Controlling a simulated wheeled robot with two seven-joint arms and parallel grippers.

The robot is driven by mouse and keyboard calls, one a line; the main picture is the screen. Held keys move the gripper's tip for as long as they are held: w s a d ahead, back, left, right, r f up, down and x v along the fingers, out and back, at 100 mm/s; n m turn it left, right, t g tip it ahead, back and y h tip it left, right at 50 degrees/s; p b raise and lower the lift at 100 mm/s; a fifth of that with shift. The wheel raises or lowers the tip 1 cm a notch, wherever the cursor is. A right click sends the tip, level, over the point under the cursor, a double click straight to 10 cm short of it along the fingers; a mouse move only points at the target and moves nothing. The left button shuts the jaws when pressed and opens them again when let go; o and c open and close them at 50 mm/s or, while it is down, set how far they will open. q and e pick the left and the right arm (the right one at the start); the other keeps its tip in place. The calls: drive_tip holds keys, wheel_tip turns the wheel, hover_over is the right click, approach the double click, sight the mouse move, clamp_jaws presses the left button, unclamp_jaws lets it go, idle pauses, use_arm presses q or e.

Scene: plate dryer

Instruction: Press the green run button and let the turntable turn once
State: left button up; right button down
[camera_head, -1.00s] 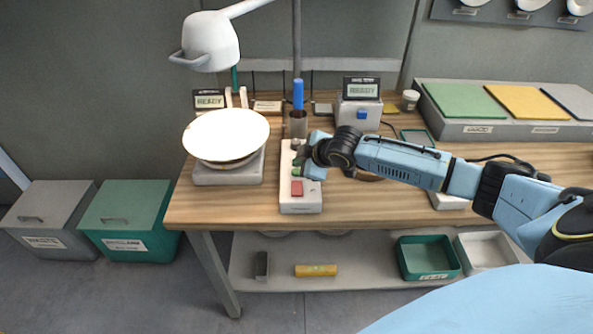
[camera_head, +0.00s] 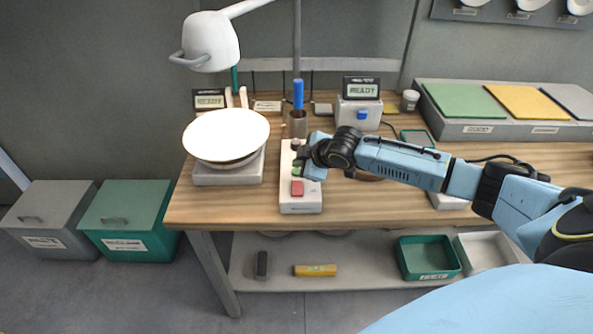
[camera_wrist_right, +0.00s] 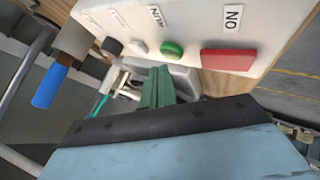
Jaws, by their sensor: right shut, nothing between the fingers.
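The white control panel (camera_head: 300,206) lies on the bench with a red button (camera_head: 297,188) at its near end. In the right wrist view the green run button (camera_wrist_right: 172,48) sits between the red button (camera_wrist_right: 229,59) and some small knobs. My right gripper (camera_head: 301,168) is shut and empty, over the panel near the green button. Its green fingertips (camera_wrist_right: 157,88) show just short of the button in the wrist view; I cannot tell whether they touch it. The turntable (camera_head: 226,135), a white disc, stands left of the panel on a grey base. My left gripper is not in view.
A white lamp (camera_head: 211,40) hangs over the turntable. A metal cup with a blue-handled tool (camera_head: 298,95) stands behind the panel. Two displays, left (camera_head: 209,99) and right (camera_head: 361,88), read READY. Grey and green bins (camera_head: 127,215) stand on the floor at left.

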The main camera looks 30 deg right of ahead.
drive_tip(key=shift+f, duration=0.35)
